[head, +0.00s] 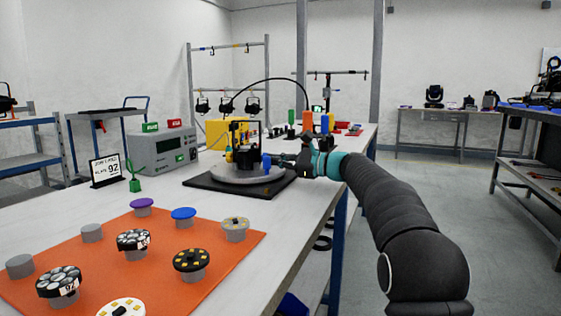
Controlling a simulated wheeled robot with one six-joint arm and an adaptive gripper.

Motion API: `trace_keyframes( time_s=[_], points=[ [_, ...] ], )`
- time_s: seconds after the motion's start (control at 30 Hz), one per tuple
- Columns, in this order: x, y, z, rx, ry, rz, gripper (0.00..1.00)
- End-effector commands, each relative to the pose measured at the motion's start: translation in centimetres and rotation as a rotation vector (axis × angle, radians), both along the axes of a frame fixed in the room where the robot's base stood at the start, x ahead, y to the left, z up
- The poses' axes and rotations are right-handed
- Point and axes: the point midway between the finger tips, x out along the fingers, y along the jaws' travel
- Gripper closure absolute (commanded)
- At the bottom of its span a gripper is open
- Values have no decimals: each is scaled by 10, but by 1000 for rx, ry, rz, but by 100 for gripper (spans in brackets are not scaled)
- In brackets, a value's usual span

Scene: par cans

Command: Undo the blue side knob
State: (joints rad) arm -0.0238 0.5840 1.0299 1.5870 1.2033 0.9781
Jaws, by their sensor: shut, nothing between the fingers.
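A black par can fixture (241,158) stands on a round grey turntable (232,174) on the bench. The blue side knob (266,164) is on its right side, facing my arm. My gripper (277,160) reaches in from the right at the knob's height, with its tips close beside the knob. It looks shut, with nothing seen between the fingers. The frame is too small to tell whether the fingertips touch the knob.
An orange mat (215,250) with lamp modules and coloured caps on posts lies at the front left. A grey tester box (163,152) and a small sign (107,170) stand behind it. Orange and green bottles stand behind my gripper. A black cable arches over the fixture.

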Motion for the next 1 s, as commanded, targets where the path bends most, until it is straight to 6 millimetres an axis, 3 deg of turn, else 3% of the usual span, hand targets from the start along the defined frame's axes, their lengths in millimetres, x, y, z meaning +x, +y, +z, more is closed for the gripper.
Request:
trace_keyframes(
  time_s=[0.03,0.73,0.93,0.97,1.0],
  points=[
    [-4,8,8,6,-11,13,100],
    [-4,8,7,6,-10,12,100],
    [-4,7,6,5,-8,11,50],
    [-3,6,6,4,-8,10,43],
    [-3,4,5,4,-7,7,43]
  ],
)
